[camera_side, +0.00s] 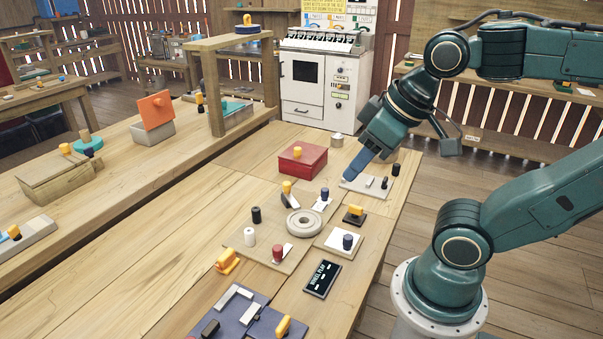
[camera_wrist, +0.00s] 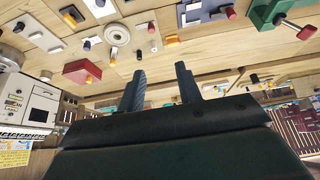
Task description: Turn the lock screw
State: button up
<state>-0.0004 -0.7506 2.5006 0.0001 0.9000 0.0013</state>
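My gripper (camera_side: 358,168) hangs fingers-down near a light plate (camera_side: 352,184) at the right edge of the table. The plate carries a small silver piece, and dark pegs (camera_side: 395,170) stand at its right. I cannot tell whether the fingers touch it. In the wrist view my gripper (camera_wrist: 161,78) has its two dark fingers spread, with nothing seen between them. No part can be surely told as the lock screw. A red box (camera_side: 303,162) with a yellow knob stands left of the gripper; it also shows in the wrist view (camera_wrist: 78,71).
A grey ring (camera_side: 306,223) sits among several knobbed pieces on a wooden board (camera_side: 268,253). A silver cylinder (camera_side: 337,140) stands behind the gripper. A wooden frame (camera_side: 213,90) rises at the back left. The table's left middle is clear.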

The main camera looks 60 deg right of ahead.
dwell(0.4)
jog(key=o, duration=0.6)
jog(key=shift+o, duration=0.2)
jog(key=m+g, duration=0.6)
jog(key=m, duration=1.2)
send_over(356, 206)
notch_tip(356, 206, down, 19)
jog(key=shift+r, duration=0.2)
jog(key=shift+f, duration=0.1)
jog(key=shift+f, duration=6.75)
